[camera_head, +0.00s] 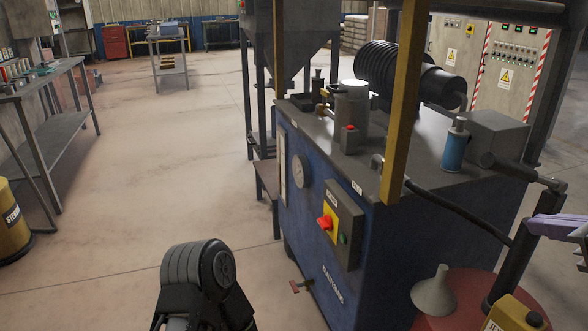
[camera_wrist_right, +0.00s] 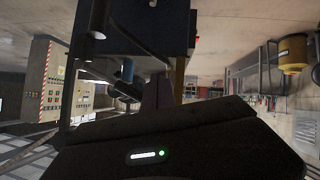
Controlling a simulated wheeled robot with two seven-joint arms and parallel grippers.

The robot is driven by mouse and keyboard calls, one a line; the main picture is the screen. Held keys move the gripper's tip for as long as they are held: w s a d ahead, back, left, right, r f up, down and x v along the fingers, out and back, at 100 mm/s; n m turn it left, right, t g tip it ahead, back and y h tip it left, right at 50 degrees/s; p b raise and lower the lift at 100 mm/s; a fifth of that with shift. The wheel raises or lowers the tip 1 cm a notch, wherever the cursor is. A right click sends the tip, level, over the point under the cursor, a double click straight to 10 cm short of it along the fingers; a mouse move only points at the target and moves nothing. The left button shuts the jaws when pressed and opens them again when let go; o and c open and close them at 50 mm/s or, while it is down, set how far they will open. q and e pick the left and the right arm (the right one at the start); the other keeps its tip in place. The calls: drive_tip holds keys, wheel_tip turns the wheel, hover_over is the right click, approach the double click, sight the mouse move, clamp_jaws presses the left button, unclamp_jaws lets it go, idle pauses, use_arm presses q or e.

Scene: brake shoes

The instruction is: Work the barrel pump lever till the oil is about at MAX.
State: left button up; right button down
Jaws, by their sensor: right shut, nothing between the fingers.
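A red barrel (camera_head: 458,300) stands at the lower right of the head view, cut by the frame's bottom edge. A dark pump pipe (camera_head: 512,265) rises from it. A dark lever (camera_head: 520,172) reaches left from near the pump's top, with a thicker grip at its end. My right gripper (camera_head: 562,228) is at the right edge, its purple fingers beside the pump and below the lever; it is shut and empty. A purple finger also shows in the right wrist view (camera_wrist_right: 157,95). A pale upright sight strip (camera_head: 282,165) is on the blue machine; its oil level and marks are too small to read.
The blue machine (camera_head: 325,240) fills the middle, with a round dial (camera_head: 300,168) and a switch box (camera_head: 343,225). A black hose (camera_head: 455,207) runs from machine to pump. A funnel (camera_head: 434,293) stands on the barrel. A yellow post (camera_head: 402,100) rises in front.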

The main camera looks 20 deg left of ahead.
drive_tip(key=w+a+f+m+g+p, duration=0.1)
drive_tip(key=w+f+m+p, duration=0.15)
drive_tip(key=f, duration=0.55)
drive_tip(key=w+a+f+m+g+h+p, duration=0.15)
drive_tip(key=f+p, duration=0.25)
drive_tip(key=f, duration=0.4)
drive_tip(key=w+a+f+m+g+p, duration=0.1)
drive_tip(key=f+m+g+p, duration=0.15)
drive_tip(key=f, duration=0.55)
drive_tip(key=s+a+f+m+g+p, duration=0.25)
drive_tip(key=s+f+p, duration=0.35)
drive_tip(key=f, duration=0.6)
use_arm(q)
wheel_tip(320, 180, up, 18)
drive_tip(key=p, duration=0.3)
drive_tip(key=shift+r, duration=0.25)
use_arm(e)
drive_tip(key=s+a+f+m+g, duration=0.1)
drive_tip(key=s+f, duration=0.3)
drive_tip(key=s, duration=0.6)
drive_tip(key=s+a+f+m+g, duration=0.1)
drive_tip(key=s+a+f, duration=0.3)
drive_tip(key=s, duration=0.5)
drive_tip(key=shift+s+f, duration=0.15)
drive_tip(key=shift+s, duration=0.25)
use_arm(q)
drive_tip(key=shift+c, duration=0.5)
use_arm(e)
drive_tip(key=shift+a, duration=0.1)
